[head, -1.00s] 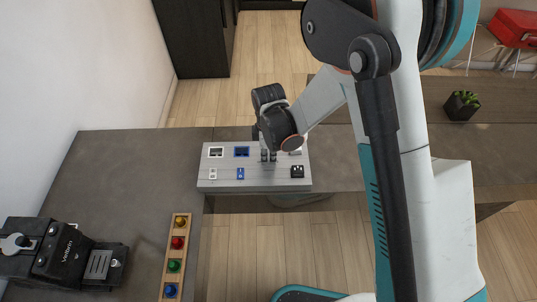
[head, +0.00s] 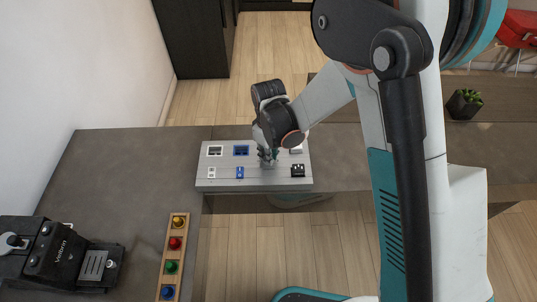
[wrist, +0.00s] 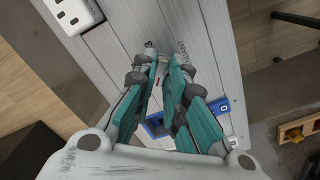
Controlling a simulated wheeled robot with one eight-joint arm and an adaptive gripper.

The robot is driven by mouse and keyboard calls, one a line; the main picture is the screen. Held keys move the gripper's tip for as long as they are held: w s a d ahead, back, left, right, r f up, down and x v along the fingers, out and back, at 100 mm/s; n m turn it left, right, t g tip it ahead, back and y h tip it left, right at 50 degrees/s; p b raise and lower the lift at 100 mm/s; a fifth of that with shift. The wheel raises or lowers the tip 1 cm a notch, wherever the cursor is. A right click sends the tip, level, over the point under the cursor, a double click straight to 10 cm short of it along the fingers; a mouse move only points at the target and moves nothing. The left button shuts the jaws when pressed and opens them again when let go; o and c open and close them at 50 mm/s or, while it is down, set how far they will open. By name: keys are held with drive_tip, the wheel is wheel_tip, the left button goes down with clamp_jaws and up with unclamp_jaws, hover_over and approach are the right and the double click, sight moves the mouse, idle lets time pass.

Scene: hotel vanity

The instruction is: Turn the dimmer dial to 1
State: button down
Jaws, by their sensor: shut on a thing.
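The light grey switch panel (head: 226,185) lies on the counter in the middle of the head view. My gripper (head: 268,161) points down at the panel's middle, between the blue switches and the black one. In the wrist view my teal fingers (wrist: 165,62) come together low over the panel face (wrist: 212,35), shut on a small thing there. The dimmer dial is not clearly visible; it appears hidden between the fingertips. Small dark markings (wrist: 183,48) and a short red mark (wrist: 157,80) show beside the fingers. The dial's setting cannot be read.
Around my gripper are a blue-framed switch (head: 241,151), a small blue switch (head: 240,173), a white-framed switch (head: 215,152) and a black switch (head: 298,170). A wooden strip of coloured buttons (head: 179,233) and a black machine (head: 60,253) stand at left. A plant (head: 464,104) is right.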

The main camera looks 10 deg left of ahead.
drive_tip(key=shift+m+b, duration=0.35)
drive_tip(key=shift+m, duration=1.65)
drive_tip(key=c, duration=1.6)
unclamp_jaws()
wheel_tip(320, 180, up, 12)
